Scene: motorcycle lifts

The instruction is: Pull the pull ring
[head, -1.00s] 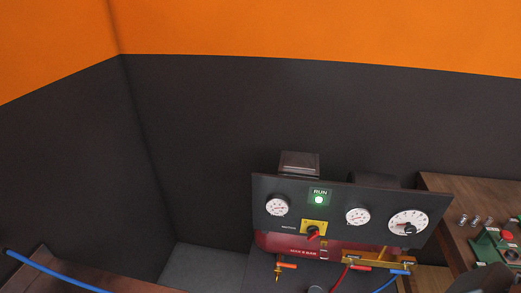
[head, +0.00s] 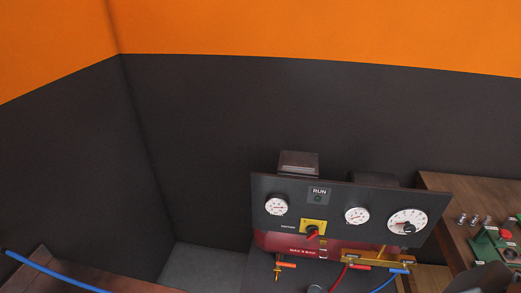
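I cannot make out a pull ring for certain. A small orange-handled valve with a brass tip (head: 277,273) hangs below the left part of a dark gauge panel (head: 338,203); whether it carries a ring is too small to tell. The panel has a RUN lamp (head: 318,198), which is dark, and a red knob on a yellow plate (head: 313,230). A red tank (head: 285,247) shows behind and under the panel. Neither of my grippers is in view.
A brass manifold (head: 377,258) with red and blue hoses is at the panel's lower right. A wooden bench (head: 450,190) with a green control box (head: 492,245) stands at right. Another wooden top with a blue hose (head: 50,265) is at lower left. Dark walls stand behind.

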